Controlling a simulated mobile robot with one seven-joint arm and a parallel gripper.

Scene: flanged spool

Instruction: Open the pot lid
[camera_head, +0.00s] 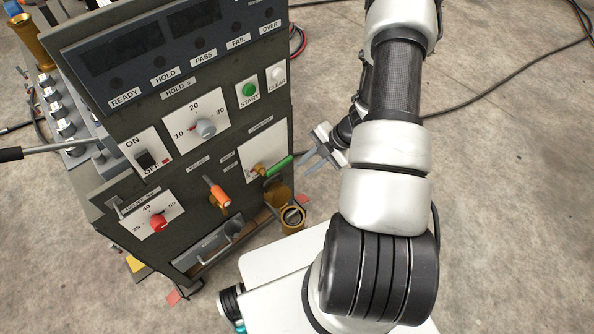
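A small brass pot (292,222) sits at the lower right corner of the dark machine panel, with a grey round part showing at its top. A brass rounded piece (278,192) stands just behind and above it; I cannot tell whether this is the pot's lid or how far it is raised. My gripper (310,165) is up and to the right of the pot, beside the panel's right edge. Its two thin grey fingers point down and left, apart from each other, with nothing seen between them. It touches neither the pot nor the panel.
The dark machine panel (190,185) fills the left, with a green-handled lever (279,167), an orange handle (219,196), a red knob (158,222) and a drawer-like handle (228,232). Black cable (500,85) crosses the concrete floor at the right, which is otherwise mostly free.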

